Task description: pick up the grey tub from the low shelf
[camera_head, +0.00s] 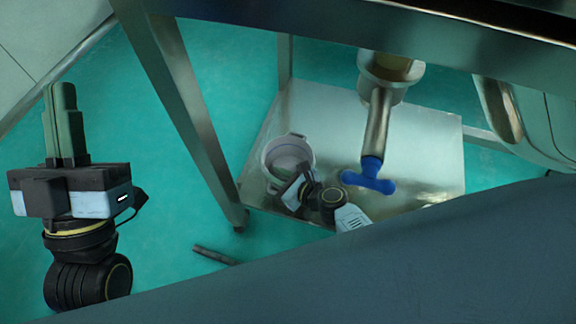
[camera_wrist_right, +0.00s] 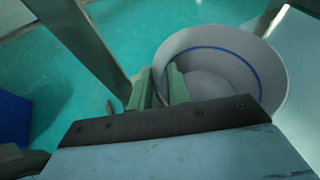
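The grey tub (camera_head: 288,153) is a round, open bucket with a light rim, standing on the left part of the low metal shelf (camera_head: 425,150). In the right wrist view the tub (camera_wrist_right: 225,70) shows a blue line around its inside and looks empty. My right gripper (camera_head: 299,180) is at the tub's near side. In the wrist view its green fingers (camera_wrist_right: 161,88) are apart, with the tub's near-left wall between them; contact cannot be told. My left gripper (camera_head: 65,100) is far left of the shelf, empty, its fingers together and pointing up.
A metal outlet pipe (camera_head: 378,120) with a blue handle (camera_head: 368,178) hangs above the shelf, right of the tub. A metal table leg (camera_head: 185,105) stands left of the shelf. A dark bar (camera_head: 215,256) lies on the green floor. A large dark surface (camera_head: 400,265) fills the foreground.

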